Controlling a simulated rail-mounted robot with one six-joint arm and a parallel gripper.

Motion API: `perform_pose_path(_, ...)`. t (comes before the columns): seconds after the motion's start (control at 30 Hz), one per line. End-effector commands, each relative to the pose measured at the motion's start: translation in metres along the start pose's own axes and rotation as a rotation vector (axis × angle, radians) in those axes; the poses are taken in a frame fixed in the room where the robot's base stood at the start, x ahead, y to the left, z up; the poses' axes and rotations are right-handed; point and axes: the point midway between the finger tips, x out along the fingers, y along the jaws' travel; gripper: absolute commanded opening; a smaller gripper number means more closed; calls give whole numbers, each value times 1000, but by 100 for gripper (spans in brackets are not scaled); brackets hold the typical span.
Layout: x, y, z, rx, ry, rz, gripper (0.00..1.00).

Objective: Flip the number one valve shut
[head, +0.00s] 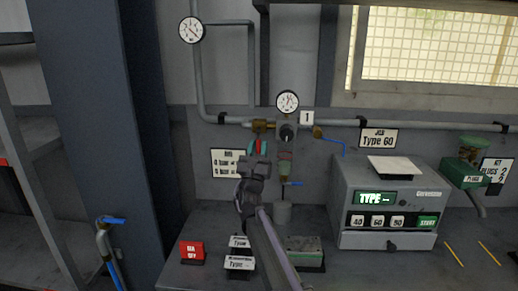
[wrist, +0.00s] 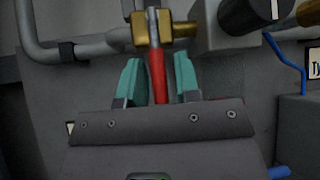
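A brass valve (head: 262,126) sits on the horizontal wall pipe, left of a dark round knob and the sign with a 1 (head: 307,117). Its red handle (wrist: 157,75) points down from the brass body (wrist: 152,30) in the wrist view, across the pipe's line. My gripper (wrist: 159,80) has teal fingertips, one on each side of the red handle. A narrow gap shows between the handle and each fingertip, so it is open around the handle. In the head view my gripper (head: 257,147) is just below the valve; the handle is partly hidden there.
A second brass valve with a blue handle (head: 332,140) is right of the sign. A lower blue handle (head: 292,184) is near my arm. A pressure gauge (head: 288,102) is above. A grey machine (head: 385,210) stands on the bench at right; a red block (head: 192,251) lies at left.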

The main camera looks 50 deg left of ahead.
Motion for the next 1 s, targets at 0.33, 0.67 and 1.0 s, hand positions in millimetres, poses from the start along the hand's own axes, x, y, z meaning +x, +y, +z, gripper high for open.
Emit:
perform_pose_path(0.33, -2, 0, 0, 2, 1, 0, 40)
perform_pose_path(0.67, -67, -2, -6, 3, 2, 0, 40)
perform_pose_path(1.0, -110, 0, 0, 1, 0, -1, 40)
